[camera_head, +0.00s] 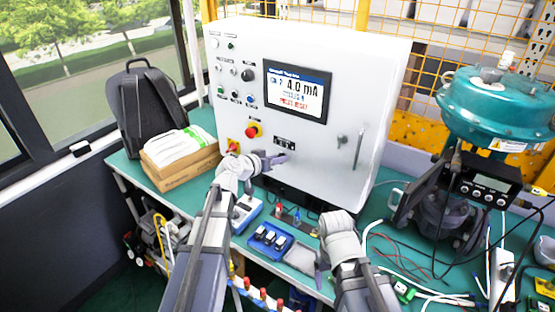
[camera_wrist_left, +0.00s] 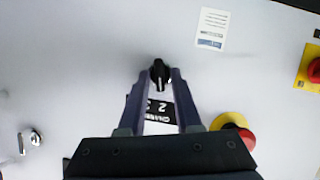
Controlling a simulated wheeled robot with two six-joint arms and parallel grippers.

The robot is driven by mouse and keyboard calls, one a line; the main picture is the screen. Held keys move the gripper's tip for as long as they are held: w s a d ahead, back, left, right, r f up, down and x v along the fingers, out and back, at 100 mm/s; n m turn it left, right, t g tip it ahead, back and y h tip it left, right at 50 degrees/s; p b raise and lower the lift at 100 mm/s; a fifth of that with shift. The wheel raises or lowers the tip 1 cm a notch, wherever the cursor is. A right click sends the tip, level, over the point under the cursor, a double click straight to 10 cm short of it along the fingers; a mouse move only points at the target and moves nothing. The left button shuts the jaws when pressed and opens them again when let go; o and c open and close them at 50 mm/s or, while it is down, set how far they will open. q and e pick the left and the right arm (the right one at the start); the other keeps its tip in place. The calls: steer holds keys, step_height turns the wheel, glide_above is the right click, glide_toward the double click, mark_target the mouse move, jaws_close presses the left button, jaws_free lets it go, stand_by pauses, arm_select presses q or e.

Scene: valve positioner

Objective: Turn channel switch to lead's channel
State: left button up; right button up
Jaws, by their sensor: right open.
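The channel switch (camera_wrist_left: 159,74) is a black knob with a white pointer line, on the white panel. In the left wrist view its pointer faces the black label (camera_wrist_left: 161,110), which reads upside down with a 2 visible. My left gripper (camera_head: 282,159) is at the panel below the label (camera_head: 285,142). Its fingers (camera_wrist_left: 159,84) stand on either side of the knob, apart from each other; contact is hard to tell. In the head view the gripper hides the knob. The screen (camera_head: 298,91) seems to read CH 2, 4.0 mA. My right gripper (camera_head: 321,264) is low over the bench.
A red emergency stop (camera_head: 253,131) and a red handle on yellow (camera_head: 233,146) sit left of my left gripper. A door handle (camera_head: 358,148) is to the right. Red and blue leads (camera_head: 279,208), a blue tray (camera_head: 270,239) and loose wires lie on the green bench (camera_head: 345,205). A teal valve actuator (camera_head: 500,105) stands right.

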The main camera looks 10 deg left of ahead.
arm_select(q)
jaws_close()
steer(key=shift+m, duration=0.3)
arm_select(e)
steer(key=shift+r, duration=0.1)
arm_select(q)
steer(key=shift+s+d+m+t+y, duration=0.15)
steer(key=shift+m+t+y, duration=0.1)
steer(key=shift+m+y, duration=0.45)
steer(key=shift+d+m+t+y, duration=0.1)
steer(key=shift+m+t+y, duration=0.15)
steer(key=shift+m+y, duration=0.45)
steer(key=shift+m, duration=0.3)
steer(key=shift+o, duration=2.1)
jaws_free()
